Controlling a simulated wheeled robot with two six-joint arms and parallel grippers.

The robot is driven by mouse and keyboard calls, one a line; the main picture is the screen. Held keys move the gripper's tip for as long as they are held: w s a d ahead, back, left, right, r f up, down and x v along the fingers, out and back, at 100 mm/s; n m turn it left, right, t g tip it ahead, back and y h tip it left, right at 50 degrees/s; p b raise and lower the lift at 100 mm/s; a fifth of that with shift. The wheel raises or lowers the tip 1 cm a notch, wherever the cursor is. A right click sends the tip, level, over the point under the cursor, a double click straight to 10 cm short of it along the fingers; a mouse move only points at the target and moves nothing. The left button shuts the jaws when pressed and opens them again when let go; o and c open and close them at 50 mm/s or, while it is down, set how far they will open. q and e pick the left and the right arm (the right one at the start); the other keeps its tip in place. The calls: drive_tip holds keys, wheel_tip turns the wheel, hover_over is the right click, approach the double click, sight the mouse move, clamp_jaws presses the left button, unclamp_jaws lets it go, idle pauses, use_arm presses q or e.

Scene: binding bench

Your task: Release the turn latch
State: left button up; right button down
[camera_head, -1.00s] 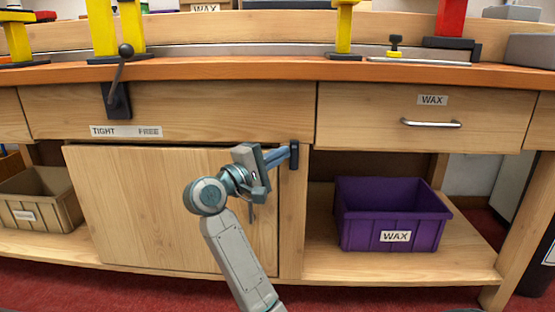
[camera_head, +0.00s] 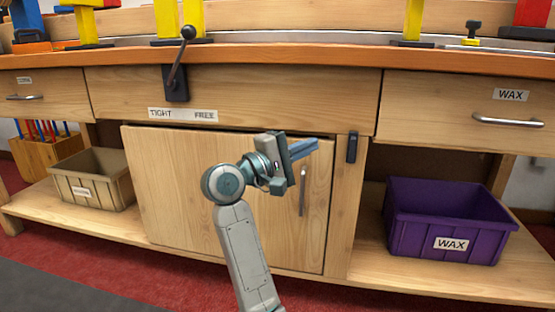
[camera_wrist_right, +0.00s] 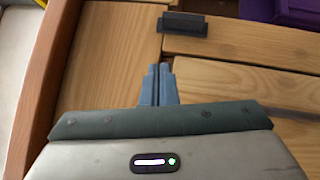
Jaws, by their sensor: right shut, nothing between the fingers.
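The turn latch (camera_head: 352,147) is a small dark bar on the post right of the cupboard door (camera_head: 170,190). It stands upright and appears to lie on the post, clear of the door. It also shows in the right wrist view (camera_wrist_right: 185,24), beyond my fingertips. My right gripper (camera_head: 314,146) is in front of the door's upper right, left of the latch and apart from it. Its blue fingers (camera_wrist_right: 159,72) are shut together and empty. A dark gap shows along the door's top edge. My left gripper is out of view.
A dark lever (camera_head: 180,62) stands above the TIGHT/FREE label (camera_head: 183,115). The door has an upright handle (camera_head: 303,192). A purple WAX bin (camera_head: 447,222) is on the right shelf, a tan bin (camera_head: 92,180) on the left. A WAX drawer (camera_head: 455,110) is upper right.

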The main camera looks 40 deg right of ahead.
drive_tip(key=a+b, duration=0.2)
drive_tip(key=a, duration=0.4)
drive_tip(key=shift+w+a, duration=0.35)
